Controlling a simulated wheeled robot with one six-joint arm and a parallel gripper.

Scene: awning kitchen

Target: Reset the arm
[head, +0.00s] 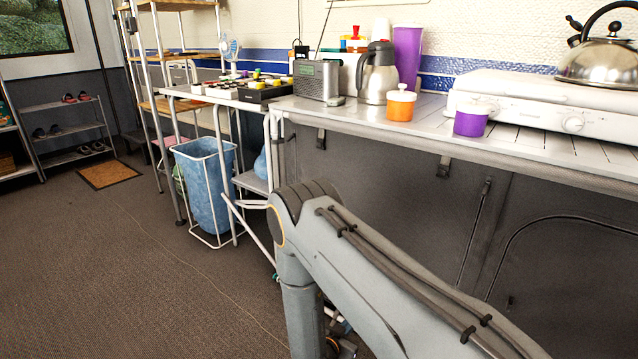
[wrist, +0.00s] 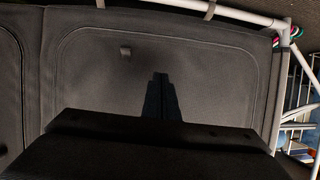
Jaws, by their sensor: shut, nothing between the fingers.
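My arm (head: 370,270) reaches up from the bottom right of the head view and bends downward at its elbow, in front of the grey cabinet front. My gripper (wrist: 160,80) shows in the wrist view as a dark, narrow shape with its fingers together. It is shut and holds nothing. It faces a dark fabric-like panel (wrist: 90,70) with a small tab. In the head view the gripper cannot be made out, as my forearm and the lower picture edge hide that area.
A counter (head: 350,115) carries an orange jar (head: 401,106), a purple jar (head: 470,122), a steel jug (head: 378,75), a radio (head: 317,80) and a stove (head: 540,105) with a kettle (head: 600,60). A blue bin (head: 205,185) stands left of my arm. Carpet (head: 120,260) at left is clear.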

